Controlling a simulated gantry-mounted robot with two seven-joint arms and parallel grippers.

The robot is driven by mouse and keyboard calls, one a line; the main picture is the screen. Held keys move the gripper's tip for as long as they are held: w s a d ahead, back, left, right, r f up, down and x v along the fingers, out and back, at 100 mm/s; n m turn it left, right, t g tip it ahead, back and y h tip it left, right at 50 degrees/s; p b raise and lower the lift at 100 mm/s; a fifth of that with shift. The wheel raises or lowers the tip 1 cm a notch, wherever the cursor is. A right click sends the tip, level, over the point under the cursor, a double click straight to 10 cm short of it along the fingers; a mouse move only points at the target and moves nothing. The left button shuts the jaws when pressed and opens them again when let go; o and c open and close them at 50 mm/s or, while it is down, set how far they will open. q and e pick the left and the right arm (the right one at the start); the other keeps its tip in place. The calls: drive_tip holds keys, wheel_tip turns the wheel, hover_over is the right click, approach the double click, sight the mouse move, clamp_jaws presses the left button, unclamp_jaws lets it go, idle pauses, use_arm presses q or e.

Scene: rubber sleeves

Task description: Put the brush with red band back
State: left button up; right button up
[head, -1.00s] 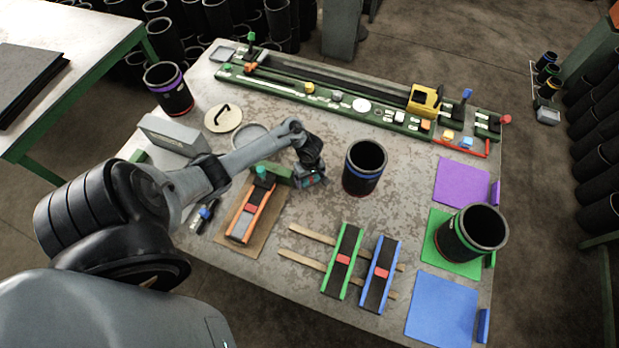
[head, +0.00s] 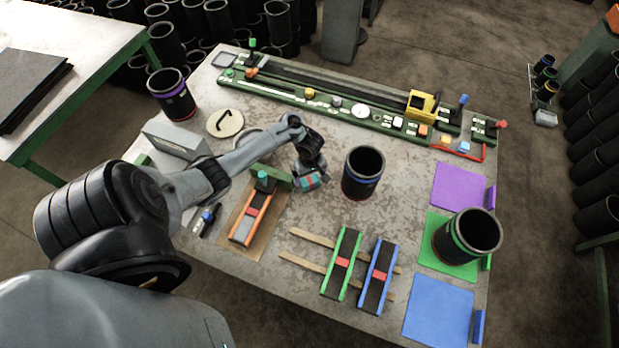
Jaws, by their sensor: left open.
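My left gripper (head: 311,184) is over the middle of the table, just left of a black sleeve with a blue band (head: 363,172). It is open and tilted downward; a small teal and red patch shows at its tip, and I cannot tell if this is part of the gripper or a brush. No brush with a red band can be clearly made out. Red bands cross the orange-edged (head: 244,223), green-edged (head: 341,263) and blue-edged (head: 377,277) dark strips. The orange-edged one has a teal knob near its far end. My right gripper is not in view.
A black sleeve (head: 469,236) stands on the green mat (head: 439,262), between purple (head: 459,185) and blue (head: 438,311) mats. A purple-banded sleeve (head: 172,94) stands at the far left. A long green fixture (head: 340,105) lies along the back. Table between is fairly clear.

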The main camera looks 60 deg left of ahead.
sight(311, 182)
use_arm(q)
wheel_tip(311, 182, up, 6)
drive_tip(key=p, duration=0.2)
drive_tip(key=shift+f+p, duration=0.1)
drive_tip(key=shift+p, duration=0.25)
drive_tip(key=shift+r, duration=0.25)
drive_tip(key=shift+w+d+m, duration=0.1)
drive_tip(key=shift+d+m, duration=0.45)
drive_tip(key=shift+m, duration=0.05)
drive_tip(key=s+d+r+m+t+y, duration=0.2)
drive_tip(key=d+m+t, duration=0.1)
drive_tip(key=d+m, duration=0.75)
drive_tip(key=s+d+r+m+h, duration=0.2)
drive_tip(key=s+d+r+m, duration=0.5)
drive_tip(key=s+d+r, duration=0.3)
drive_tip(key=d+r, duration=0.3)
drive_tip(key=r, duration=0.1)
drive_tip(key=shift+s+t, duration=0.2)
drive_tip(key=shift+t, duration=0.1)
